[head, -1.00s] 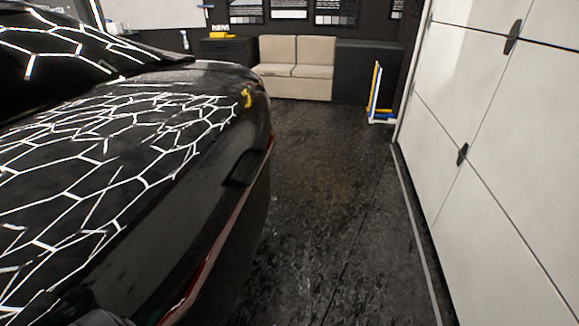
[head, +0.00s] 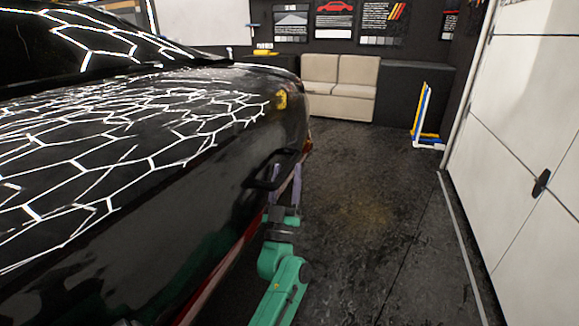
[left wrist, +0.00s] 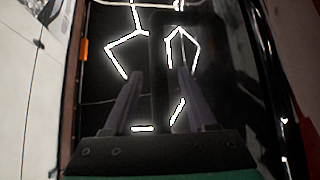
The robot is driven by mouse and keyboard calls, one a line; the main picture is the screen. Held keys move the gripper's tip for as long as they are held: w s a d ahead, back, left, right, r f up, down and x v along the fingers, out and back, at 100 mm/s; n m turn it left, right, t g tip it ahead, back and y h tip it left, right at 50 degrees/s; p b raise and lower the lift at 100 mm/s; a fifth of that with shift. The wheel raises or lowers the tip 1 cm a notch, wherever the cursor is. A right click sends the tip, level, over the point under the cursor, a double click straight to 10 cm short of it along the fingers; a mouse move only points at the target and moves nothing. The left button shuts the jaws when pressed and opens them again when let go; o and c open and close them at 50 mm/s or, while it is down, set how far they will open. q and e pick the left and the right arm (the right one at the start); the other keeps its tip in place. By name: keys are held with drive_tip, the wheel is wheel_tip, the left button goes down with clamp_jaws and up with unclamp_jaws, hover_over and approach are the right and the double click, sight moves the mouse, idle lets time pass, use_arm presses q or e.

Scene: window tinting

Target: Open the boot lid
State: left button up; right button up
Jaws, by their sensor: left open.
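The boot lid (head: 150,190) of a glossy black car fills the left of the head view and looks shut. A dark loop-shaped handle (head: 262,184) stands out from its rear edge. My left gripper (head: 284,180) is at this handle, its fingers pointing up beside and partly behind it. In the left wrist view, the left gripper (left wrist: 158,85) shows two grey fingers apart, facing the dark shiny panel (left wrist: 105,75). A dark frame, seemingly the handle (left wrist: 222,75), shows around the right finger. I cannot tell whether they touch. My right gripper is not in view.
A beige sofa (head: 340,85) and dark cabinets (head: 415,90) stand at the back. A blue and yellow rack (head: 424,118) stands near the white sectional door (head: 530,140) on the right. The dark floor (head: 370,220) between car and door is clear.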

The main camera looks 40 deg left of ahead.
use_arm(q)
drive_tip(key=shift+x, duration=1.05)
drive_tip(key=shift+c, duration=0.4)
drive_tip(key=shift+f, duration=0.1)
clamp_jaws()
